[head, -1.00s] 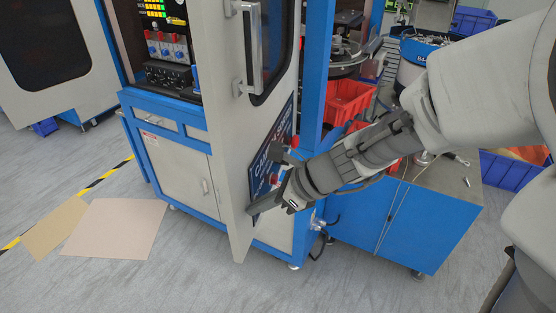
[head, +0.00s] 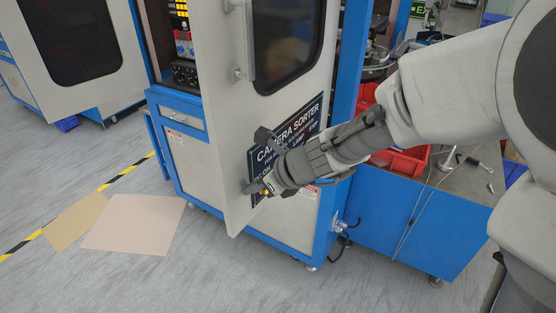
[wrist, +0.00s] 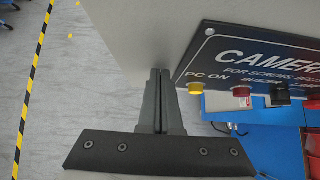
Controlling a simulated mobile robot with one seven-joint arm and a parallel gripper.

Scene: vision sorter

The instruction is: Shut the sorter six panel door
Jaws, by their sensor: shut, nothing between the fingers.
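The sorter door (head: 222,120) is a tall pale grey panel with a dark window (head: 287,45) and a silver handle (head: 243,40) along its left edge. It stands partly open, with the cabinet's inside showing past its left edge. A dark CAMERA SORTER sign (head: 285,140) is on its lower part, and also shows in the wrist view (wrist: 262,62). My gripper (head: 252,188) is at the outer face of the door, low and near its free edge. In the wrist view my gripper (wrist: 160,72) has its fingers together and empty, tips at the grey panel; contact is not certain.
Coloured buttons (wrist: 242,91) lie along the sign, right of my fingers. A blue side cabinet (head: 400,230) with a red bin (head: 405,160) stands to the right. Cardboard sheets (head: 135,223) lie on the floor at left. The floor in front is open.

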